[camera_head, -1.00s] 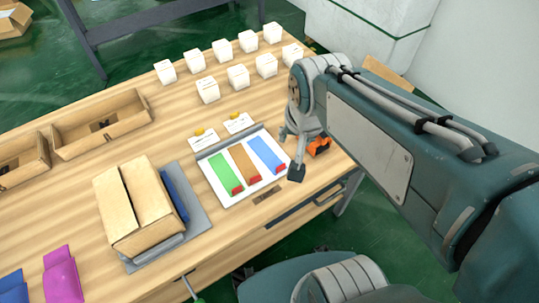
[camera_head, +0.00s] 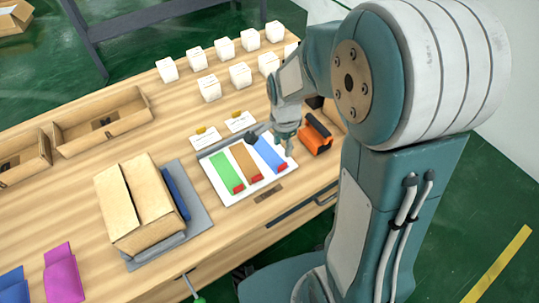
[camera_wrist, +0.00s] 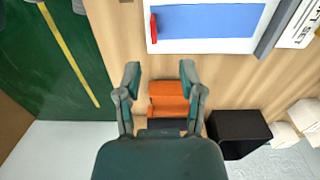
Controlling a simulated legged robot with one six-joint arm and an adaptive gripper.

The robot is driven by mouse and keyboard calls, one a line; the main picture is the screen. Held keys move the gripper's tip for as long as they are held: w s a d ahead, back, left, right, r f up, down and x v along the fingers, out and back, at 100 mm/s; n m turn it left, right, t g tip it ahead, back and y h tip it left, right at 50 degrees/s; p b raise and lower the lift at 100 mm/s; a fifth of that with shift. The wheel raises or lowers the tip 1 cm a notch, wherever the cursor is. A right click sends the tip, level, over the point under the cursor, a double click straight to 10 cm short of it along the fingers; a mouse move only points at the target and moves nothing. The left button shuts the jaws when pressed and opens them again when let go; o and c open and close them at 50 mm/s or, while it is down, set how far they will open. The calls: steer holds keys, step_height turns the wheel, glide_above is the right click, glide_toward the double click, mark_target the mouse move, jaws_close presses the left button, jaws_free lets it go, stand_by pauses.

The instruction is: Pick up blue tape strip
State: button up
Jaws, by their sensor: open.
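The blue tape strip (camera_head: 266,155) lies at the right end of a white tray (camera_head: 231,201), beside a brown strip (camera_head: 243,163) and a green strip (camera_head: 224,174). A red piece sits at the near end of each strip. My gripper (camera_head: 270,145) is over the blue strip's area in the head view, and its fingers partly cover the strip. In the wrist view my gripper (camera_wrist: 160,76) is open and empty. There the blue strip (camera_wrist: 210,21) lies beyond the fingertips, at the top, apart from them.
An orange tape dispenser (camera_head: 316,136) stands right of the tray; it shows between my fingers in the wrist view (camera_wrist: 169,99). A black box (camera_wrist: 240,133) is right of it. White boxes (camera_head: 240,75) stand at the back. A cardboard box (camera_head: 140,208) is left of the tray.

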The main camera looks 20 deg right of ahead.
mark_target(282, 165)
steer(key=f, duration=0.3)
steer(key=shift+d+f, duration=0.2)
steer(key=shift+d, duration=0.1)
steer(key=f, duration=0.4)
steer(key=shift+s+a+f, duration=0.15)
steer(key=shift+s+a, duration=0.25)
steer(key=shift+f, duration=0.5)
steer(key=shift+d, duration=0.1)
jaws_close()
